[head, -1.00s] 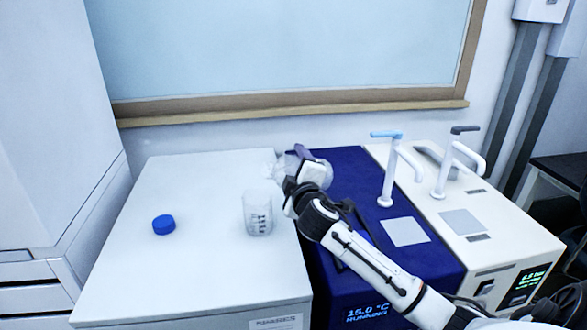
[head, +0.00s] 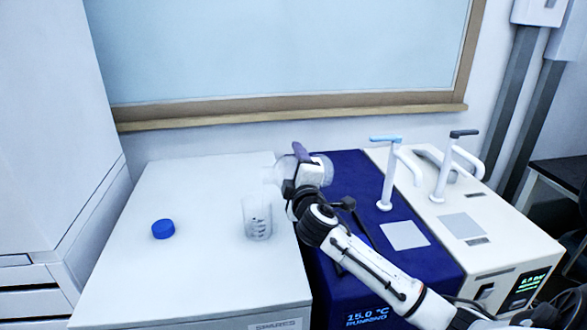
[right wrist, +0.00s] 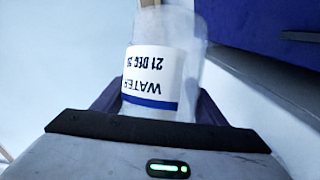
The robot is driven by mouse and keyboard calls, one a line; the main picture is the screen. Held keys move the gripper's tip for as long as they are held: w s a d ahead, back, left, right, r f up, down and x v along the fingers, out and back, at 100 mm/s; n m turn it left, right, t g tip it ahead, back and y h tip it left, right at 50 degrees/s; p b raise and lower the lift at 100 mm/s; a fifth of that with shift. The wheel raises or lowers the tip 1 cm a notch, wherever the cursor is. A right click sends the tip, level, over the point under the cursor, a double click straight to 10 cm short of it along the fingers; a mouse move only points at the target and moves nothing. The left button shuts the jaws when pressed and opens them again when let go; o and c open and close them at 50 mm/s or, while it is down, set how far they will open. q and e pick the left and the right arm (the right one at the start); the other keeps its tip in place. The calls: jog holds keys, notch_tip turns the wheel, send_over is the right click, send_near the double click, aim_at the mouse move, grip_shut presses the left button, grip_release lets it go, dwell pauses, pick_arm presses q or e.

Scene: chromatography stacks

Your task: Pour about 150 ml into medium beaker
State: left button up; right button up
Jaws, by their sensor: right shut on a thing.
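A clear glass beaker (head: 257,224) with dark graduation marks stands upright near the right edge of the white cabinet top. I cannot make out a liquid level in it. My right gripper (head: 303,164) is shut on a clear bottle (head: 323,168), held sideways with its mouth end pointing left, above and behind the beaker. The right wrist view shows the bottle's white label (right wrist: 152,75), with "WATER" and a date, between the purple fingers. No stream from the bottle is visible. A blue screw cap (head: 163,229) lies on the cabinet left of the beaker. My left gripper is not in view.
The white cabinet top (head: 190,275) is mostly clear. To its right stand a dark blue unit (head: 435,255) reading 15.0 °C and a cream unit (head: 500,245), each with upright taps. A wooden-framed window (head: 290,108) is behind.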

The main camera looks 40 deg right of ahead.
jog(key=shift+r, duration=0.35)
jog(key=shift+r+n, duration=0.45)
jog(key=shift+n, duration=0.25)
jog(key=shift+r+t, duration=0.25)
jog(key=shift+t, duration=0.05)
dwell(1.1)
jog(key=shift+f+p, duration=0.1)
jog(key=shift+p, duration=0.2)
jog(key=shift+f+m+p, duration=0.5)
jog(key=shift+f+m, duration=0.25)
jog(key=shift+m, duration=0.25)
jog(key=shift+r+m+g+y+p, duration=0.35)
jog(key=shift+m+g+p, duration=0.35)
jog(key=shift+p, duration=0.55)
jog(key=shift+a+f+m+y+p, duration=0.1)
jog(key=shift+f+m+y+p, duration=0.05)
jog(key=shift+m+y+p, duration=0.15)
jog(key=shift+f+m, duration=0.15)
jog(key=shift+m, duration=0.25)
